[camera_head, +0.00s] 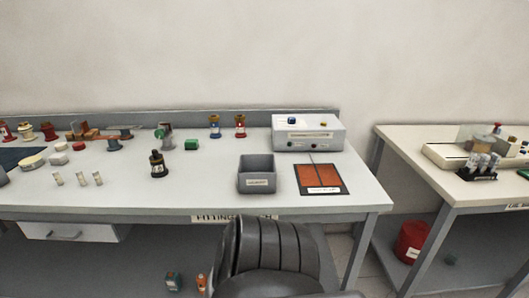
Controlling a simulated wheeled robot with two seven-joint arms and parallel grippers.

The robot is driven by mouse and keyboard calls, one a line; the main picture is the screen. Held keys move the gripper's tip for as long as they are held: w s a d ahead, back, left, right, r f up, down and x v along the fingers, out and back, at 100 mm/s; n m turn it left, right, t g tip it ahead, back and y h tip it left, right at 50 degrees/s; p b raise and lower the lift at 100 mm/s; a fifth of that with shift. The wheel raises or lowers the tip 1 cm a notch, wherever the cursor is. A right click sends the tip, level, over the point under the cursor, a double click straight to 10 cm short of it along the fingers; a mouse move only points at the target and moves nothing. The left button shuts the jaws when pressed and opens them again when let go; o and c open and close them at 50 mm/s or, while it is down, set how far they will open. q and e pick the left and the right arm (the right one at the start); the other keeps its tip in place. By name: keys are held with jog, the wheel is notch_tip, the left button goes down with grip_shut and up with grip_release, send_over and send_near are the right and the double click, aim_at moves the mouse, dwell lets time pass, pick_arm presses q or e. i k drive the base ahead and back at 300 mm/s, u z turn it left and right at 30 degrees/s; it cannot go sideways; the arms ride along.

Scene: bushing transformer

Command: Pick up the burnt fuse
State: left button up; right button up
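Several small pale cylinders, which look like fuses, stand on the left part of the workbench: one (58,178), another (83,179) and a third (98,177). They are too small for me to tell whether any is burnt. Several more light cylinders (482,163) stand in a dark holder on the right-hand table; I cannot tell whether they are fuses. Neither of my grippers is in view.
The workbench (215,185) holds a black bushing-like part (158,165), a grey open bin (257,174), an orange-brown mat (320,178) and a grey instrument box (308,132). A black chair (268,255) stands in front. A gap separates the right-hand table (400,140).

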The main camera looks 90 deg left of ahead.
aim_at(154, 151)
jog(key=u, duration=0.05)
jog(key=i, duration=0.55)
jog(key=u, duration=2.25)
